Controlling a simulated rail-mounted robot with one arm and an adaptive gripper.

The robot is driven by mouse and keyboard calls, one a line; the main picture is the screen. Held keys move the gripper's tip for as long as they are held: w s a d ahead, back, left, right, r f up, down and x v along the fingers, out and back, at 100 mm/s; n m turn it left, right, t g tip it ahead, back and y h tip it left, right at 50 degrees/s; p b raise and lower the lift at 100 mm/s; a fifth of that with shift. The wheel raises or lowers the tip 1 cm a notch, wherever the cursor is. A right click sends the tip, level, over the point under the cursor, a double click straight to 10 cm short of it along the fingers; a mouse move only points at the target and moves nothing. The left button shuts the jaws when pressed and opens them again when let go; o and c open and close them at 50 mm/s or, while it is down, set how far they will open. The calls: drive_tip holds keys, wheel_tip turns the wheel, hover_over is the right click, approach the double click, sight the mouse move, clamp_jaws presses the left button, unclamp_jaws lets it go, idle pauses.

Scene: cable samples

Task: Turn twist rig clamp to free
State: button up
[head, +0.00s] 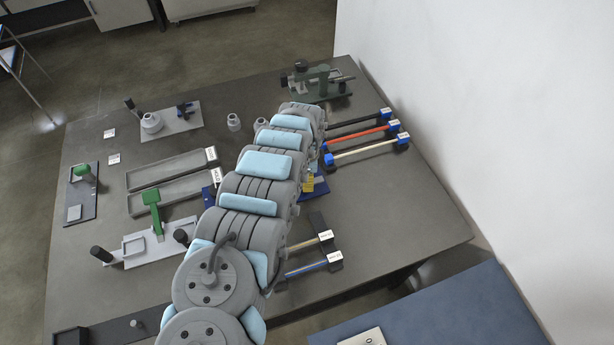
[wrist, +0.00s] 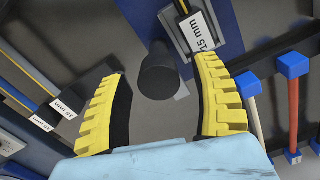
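My gripper (wrist: 160,72) is open, its yellow ribbed fingers apart, in the wrist view. A dark upright cylinder (wrist: 157,80) shows between the fingers, with a gap on each side, so nothing is gripped. I cannot tell whether it belongs to the twist rig clamp. In the head view my arm hides the gripper and most of what is under it. No label names the twist rig. A grey plate (head: 178,127) at the back left carries a round fixture with a dark handle (head: 131,105) and a small dark clamp-like part (head: 183,109).
A blue stand (wrist: 212,18) with a 15 mm label is close beyond the fingers. A green-handled fixture (head: 152,203), grey trays (head: 168,168) and a dark green device (head: 318,84) also stand on the table.

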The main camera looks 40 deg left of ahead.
wheel_tip(320, 180, up, 12)
idle(1.3)
idle(0.5)
